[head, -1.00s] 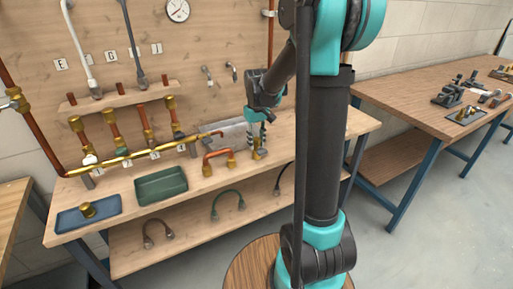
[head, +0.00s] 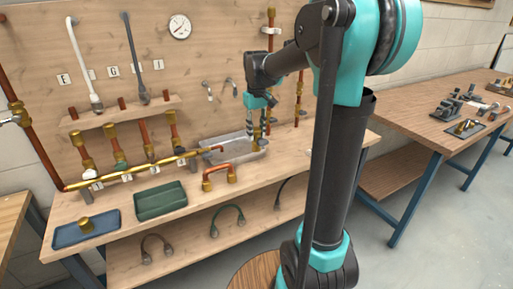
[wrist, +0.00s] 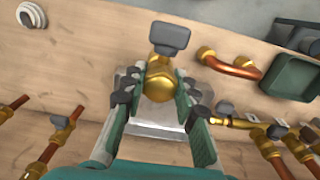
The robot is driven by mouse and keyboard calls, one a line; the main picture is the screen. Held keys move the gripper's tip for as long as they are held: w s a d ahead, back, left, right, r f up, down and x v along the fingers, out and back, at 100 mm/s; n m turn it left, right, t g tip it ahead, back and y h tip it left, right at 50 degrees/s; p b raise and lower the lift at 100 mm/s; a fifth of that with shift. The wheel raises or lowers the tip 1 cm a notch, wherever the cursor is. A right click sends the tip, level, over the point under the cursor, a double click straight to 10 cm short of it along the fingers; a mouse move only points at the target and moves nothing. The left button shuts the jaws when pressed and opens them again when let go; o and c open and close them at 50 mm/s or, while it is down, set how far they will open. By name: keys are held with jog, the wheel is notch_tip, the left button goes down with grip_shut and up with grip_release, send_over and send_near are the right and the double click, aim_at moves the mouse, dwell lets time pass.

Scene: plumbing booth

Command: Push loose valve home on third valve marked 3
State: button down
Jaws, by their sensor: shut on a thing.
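My gripper (head: 258,133) is shut on a loose brass valve (wrist: 160,82) with a dark grey handle (wrist: 170,38). In the wrist view the valve sits between the two fingers, its handle sticking out beyond them. In the head view the gripper hangs above the right part of the bench, over the clear tray, and the valve is mostly hidden by the fingers. The brass manifold (head: 140,168) runs along the bench to the left, apart from the gripper, with several upright branches and small number cards below it. The digits are too small to read surely.
A copper U-shaped pipe (head: 219,172) stands on the bench front. A green tray (head: 161,200) and a blue tray (head: 86,230) with a brass part lie left. The clear tray (head: 235,143) is beneath the gripper. A wooden rack (head: 120,115) is above the manifold.

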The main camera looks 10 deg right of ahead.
notch_tip(320, 180, up, 14)
jog(key=shift+f, duration=0.25)
dwell(0.6)
